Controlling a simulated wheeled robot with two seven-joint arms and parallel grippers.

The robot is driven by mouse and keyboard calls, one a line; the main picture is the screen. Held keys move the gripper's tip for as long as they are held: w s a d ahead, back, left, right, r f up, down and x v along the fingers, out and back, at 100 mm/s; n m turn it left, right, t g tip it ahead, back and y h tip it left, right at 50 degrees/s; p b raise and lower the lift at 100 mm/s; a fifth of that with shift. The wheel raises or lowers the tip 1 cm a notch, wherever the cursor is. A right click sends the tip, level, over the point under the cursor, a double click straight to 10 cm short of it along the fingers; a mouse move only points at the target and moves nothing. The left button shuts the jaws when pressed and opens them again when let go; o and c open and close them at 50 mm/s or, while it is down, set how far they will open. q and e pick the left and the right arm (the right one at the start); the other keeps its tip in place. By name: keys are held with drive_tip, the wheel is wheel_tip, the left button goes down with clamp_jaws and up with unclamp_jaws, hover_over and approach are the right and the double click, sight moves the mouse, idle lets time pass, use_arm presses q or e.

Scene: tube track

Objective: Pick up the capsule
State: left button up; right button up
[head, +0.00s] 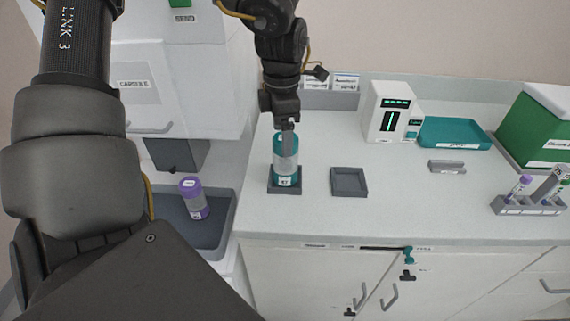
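A clear capsule with a teal cap and teal base (286,172) stands upright on a dark square holder (285,190) on the white counter. My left gripper (287,140) points down at it from above, and a finger overlaps its cap and upper body. The fingers are seen nearly edge-on, so I cannot tell whether they are shut on the capsule or open around it. A second capsule with purple ends (194,198) leans slightly in the dark tray (222,228) at the left. My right gripper is not in view.
An empty square dark holder (349,182) sits right of the teal capsule. Behind are a white device (391,112) and a teal tray (455,133). A tube rack (530,207) and a green box (541,128) stand at the right. The front-middle counter is clear.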

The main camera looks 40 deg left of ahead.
use_arm(q)
drive_tip(key=f, duration=0.2)
drive_tip(key=f+p, duration=0.1)
drive_tip(key=shift+w+d+f, duration=0.2)
drive_tip(key=shift+w+f, duration=0.15)
drive_tip(key=shift+f, duration=0.35)
drive_tip(key=shift+s, duration=0.1)
drive_tip(key=shift+f, duration=0.1)
drive_tip(key=c, duration=1.1)
drive_tip(key=shift+c, duration=0.2)
drive_tip(key=shift+r, duration=0.5)
wheel_tip(320, 180, up, 9)
drive_tip(key=shift+r+b, duration=0.1)
drive_tip(key=shift+b, duration=0.5)
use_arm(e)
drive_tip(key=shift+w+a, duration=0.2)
